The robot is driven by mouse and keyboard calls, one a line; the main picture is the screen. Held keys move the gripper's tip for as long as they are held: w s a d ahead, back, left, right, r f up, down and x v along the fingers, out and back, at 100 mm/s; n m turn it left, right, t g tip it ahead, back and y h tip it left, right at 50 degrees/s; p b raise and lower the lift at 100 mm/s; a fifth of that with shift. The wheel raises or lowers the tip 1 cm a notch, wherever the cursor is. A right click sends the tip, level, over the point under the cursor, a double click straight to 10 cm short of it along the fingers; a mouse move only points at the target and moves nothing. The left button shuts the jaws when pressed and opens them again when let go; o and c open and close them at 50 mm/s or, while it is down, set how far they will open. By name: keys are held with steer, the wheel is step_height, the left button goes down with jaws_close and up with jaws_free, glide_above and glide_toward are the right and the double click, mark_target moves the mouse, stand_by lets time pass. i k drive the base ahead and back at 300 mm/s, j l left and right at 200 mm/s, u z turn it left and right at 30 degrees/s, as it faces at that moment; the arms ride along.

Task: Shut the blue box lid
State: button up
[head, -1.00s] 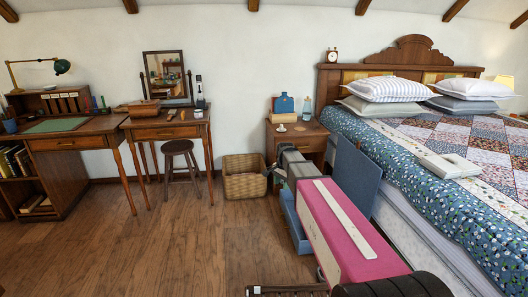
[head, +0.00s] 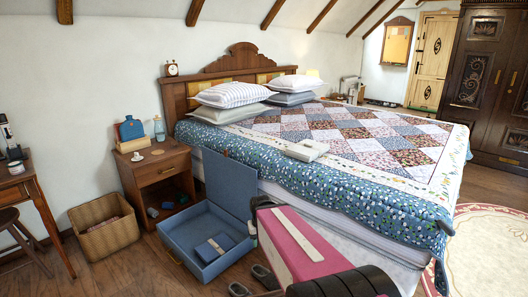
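The blue box (head: 178,232) stands on the wooden floor beside the bed, with its lid (head: 229,187) raised nearly upright along the bed side. A small dark blue item (head: 214,248) lies inside the box. My arm, with a pink link, reaches in from the bottom, just right of the box. Its far end is folded out of sight behind the pink link, so my gripper is hidden. I see no contact between my arm and the lid.
The bed (head: 340,222) stands right behind the lid. A nightstand (head: 155,175) with an open lower compartment is behind the box to the left. A wicker basket (head: 105,235) sits left of it. Dark shoes (head: 265,277) lie on the floor near my arm.

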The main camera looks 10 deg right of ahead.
mark_target(230, 184)
steer(key=i+j+z, duration=0.1)
steer(key=j+z, duration=0.6)
steer(key=j, duration=0.2)
steer(key=j+z, duration=0.35)
steer(key=i+j, duration=0.05)
steer(key=j, duration=0.05)
